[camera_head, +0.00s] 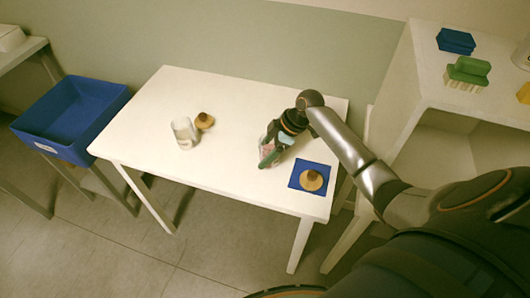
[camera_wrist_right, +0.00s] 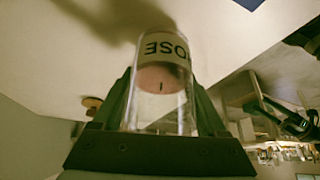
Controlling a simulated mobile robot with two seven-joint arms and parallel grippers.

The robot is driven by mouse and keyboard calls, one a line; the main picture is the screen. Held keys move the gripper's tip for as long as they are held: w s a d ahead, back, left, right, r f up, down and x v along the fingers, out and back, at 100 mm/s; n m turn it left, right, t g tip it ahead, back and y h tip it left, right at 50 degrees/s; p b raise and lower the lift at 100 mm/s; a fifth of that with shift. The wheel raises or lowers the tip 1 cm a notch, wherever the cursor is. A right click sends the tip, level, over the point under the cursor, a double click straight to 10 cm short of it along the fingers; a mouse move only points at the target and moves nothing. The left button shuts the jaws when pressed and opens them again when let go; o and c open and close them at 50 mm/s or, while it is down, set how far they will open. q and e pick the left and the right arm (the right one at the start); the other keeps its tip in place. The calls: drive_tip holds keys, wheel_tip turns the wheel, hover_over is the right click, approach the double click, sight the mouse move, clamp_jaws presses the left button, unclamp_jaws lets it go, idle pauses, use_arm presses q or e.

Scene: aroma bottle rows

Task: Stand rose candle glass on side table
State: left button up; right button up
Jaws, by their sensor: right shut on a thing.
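My right gripper (camera_head: 267,150) is shut on the rose candle glass (camera_head: 266,153), over the right part of the white table (camera_head: 155,98). In the right wrist view the clear glass (camera_wrist_right: 160,95) sits between the two fingers, with a label reading "ROSE" and pink wax with a dark wick. In the head view the fingers cover part of the glass. I cannot tell whether its base touches the table top. My left gripper is not in view.
A blue mat (camera_head: 296,183) with a round wooden lid (camera_head: 312,180) lies at the table's right front. A pale candle glass (camera_head: 184,133) and another wooden lid (camera_head: 204,121) stand left of centre. A blue bin (camera_head: 64,141) is at left, a white shelf unit (camera_head: 429,72) at right.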

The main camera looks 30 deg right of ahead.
drive_tip(key=shift+f, duration=0.3)
drive_tip(key=shift+f, duration=0.15)
drive_tip(key=o, duration=1.6)
drive_tip(key=shift+r, duration=0.25)
drive_tip(key=v, duration=0.7)
drive_tip(key=shift+d+r, duration=0.1)
drive_tip(key=shift+d, duration=0.05)
